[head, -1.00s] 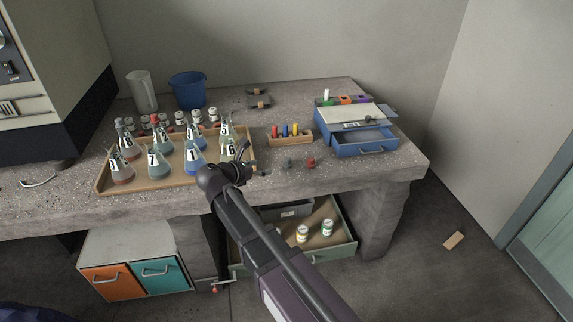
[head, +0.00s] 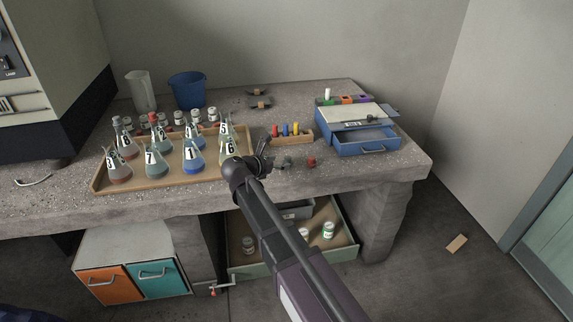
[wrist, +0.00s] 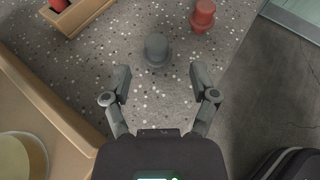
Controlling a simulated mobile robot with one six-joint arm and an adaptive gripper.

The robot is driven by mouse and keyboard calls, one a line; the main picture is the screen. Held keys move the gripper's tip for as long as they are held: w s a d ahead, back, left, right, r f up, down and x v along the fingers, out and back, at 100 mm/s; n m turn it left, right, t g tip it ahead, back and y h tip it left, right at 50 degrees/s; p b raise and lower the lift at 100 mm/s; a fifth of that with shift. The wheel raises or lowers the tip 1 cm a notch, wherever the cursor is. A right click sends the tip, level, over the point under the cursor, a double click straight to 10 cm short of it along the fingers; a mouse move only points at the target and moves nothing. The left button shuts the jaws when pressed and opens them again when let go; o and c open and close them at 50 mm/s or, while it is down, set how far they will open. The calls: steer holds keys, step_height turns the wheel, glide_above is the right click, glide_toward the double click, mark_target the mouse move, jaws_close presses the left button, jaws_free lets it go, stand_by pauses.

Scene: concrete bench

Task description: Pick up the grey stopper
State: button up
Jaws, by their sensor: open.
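The grey stopper (wrist: 157,49) stands on the speckled bench top in the wrist view, just beyond my fingertips and roughly midway between them. In the head view the grey stopper (head: 286,162) shows as a small dark shape just right of my gripper. My gripper (wrist: 160,76) is open and empty, with one finger to each side of the line to the stopper. In the head view my gripper (head: 266,150) is over the bench near the tray's right end, and its fingers are partly hard to make out.
A red stopper (wrist: 202,16) stands right of the grey one. A wooden rack (head: 293,138) with coloured pegs is behind. The wooden tray (head: 140,184) of flasks lies left, close to my gripper. The bench edge is near on the right in the wrist view. An open drawer (head: 250,269) is below.

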mark_target(286, 159)
stand_by(0.3)
steer(key=b+x, duration=0.1)
steer(key=x, duration=0.3)
steer(key=shift+w+b, duration=0.25)
steer(key=shift+b, duration=0.1)
steer(key=shift+w+d+f, duration=0.1)
steer(key=shift+w+d, duration=0.15)
steer(key=c, duration=0.9)
